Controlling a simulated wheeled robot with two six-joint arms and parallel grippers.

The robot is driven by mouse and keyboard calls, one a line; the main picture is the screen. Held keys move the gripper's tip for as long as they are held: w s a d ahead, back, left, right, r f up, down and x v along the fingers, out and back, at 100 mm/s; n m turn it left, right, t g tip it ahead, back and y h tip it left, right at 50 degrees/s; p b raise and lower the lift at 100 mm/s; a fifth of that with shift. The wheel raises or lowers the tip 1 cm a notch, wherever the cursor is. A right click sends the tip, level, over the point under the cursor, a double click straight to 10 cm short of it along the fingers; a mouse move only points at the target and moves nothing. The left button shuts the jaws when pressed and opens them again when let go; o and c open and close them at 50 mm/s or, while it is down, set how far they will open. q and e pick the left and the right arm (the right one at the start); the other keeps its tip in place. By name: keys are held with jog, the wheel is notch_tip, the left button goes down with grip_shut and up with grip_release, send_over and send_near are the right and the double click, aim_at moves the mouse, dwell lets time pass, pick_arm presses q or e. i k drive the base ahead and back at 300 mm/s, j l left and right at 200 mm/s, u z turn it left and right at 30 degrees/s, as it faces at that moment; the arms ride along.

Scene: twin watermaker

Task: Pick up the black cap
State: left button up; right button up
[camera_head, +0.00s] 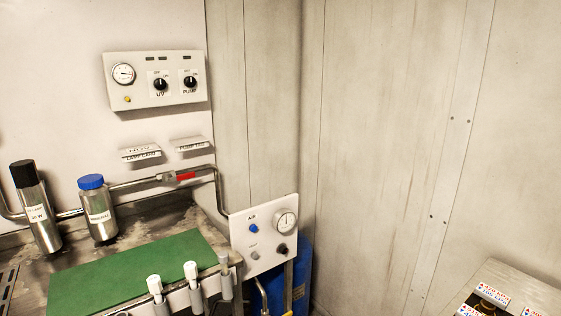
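A black cap (22,171) sits on top of a tall metal cylinder (39,214) at the far left of the view. The cylinder carries a white label and leans slightly in the picture. Neither of my grippers shows in the head view, so nothing is seen touching the cap.
A metal canister with a blue cap (91,182) stands right of the cylinder. A green mat (130,268) lies on the metal counter. White-topped valves (191,271) line its front edge. An AIR panel (266,238) stands to the right, before a blue tank (303,262).

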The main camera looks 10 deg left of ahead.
aim_at(25, 173)
jog(key=u, duration=1.85)
jog(key=i+z, duration=0.35)
jog(key=i, duration=0.5)
